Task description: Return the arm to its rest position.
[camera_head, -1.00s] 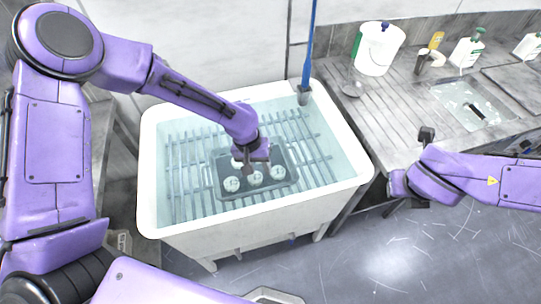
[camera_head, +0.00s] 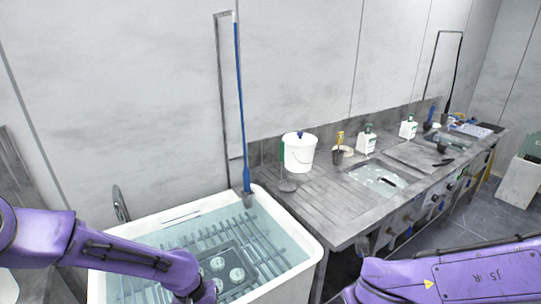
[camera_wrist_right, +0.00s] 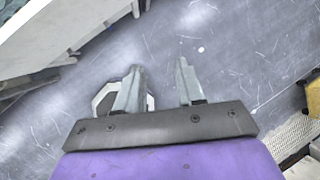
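In the head view my left arm (camera_head: 120,250) reaches in from the left over the white tank. Its wrist end (camera_head: 185,278) is at the bottom edge, beside a dark tray (camera_head: 243,254) in the tank; the fingertips are not visible. Several round pale pieces (camera_head: 237,274) sit in that tray. My right arm (camera_head: 450,275) crosses the lower right corner of the head view, its gripper out of that frame. In the right wrist view my right gripper (camera_wrist_right: 158,84) is open, with its two fingers apart and nothing between them, above the grey floor.
The white tank (camera_head: 305,262) holds water over a slatted rack. A blue pole (camera_head: 239,110) rises at its back corner. The counter (camera_head: 350,207) at the right carries a white bucket (camera_head: 299,155), bottles (camera_head: 366,140) and a sink (camera_head: 378,178). Scratched floor (camera_wrist_right: 240,50) lies under the right gripper.

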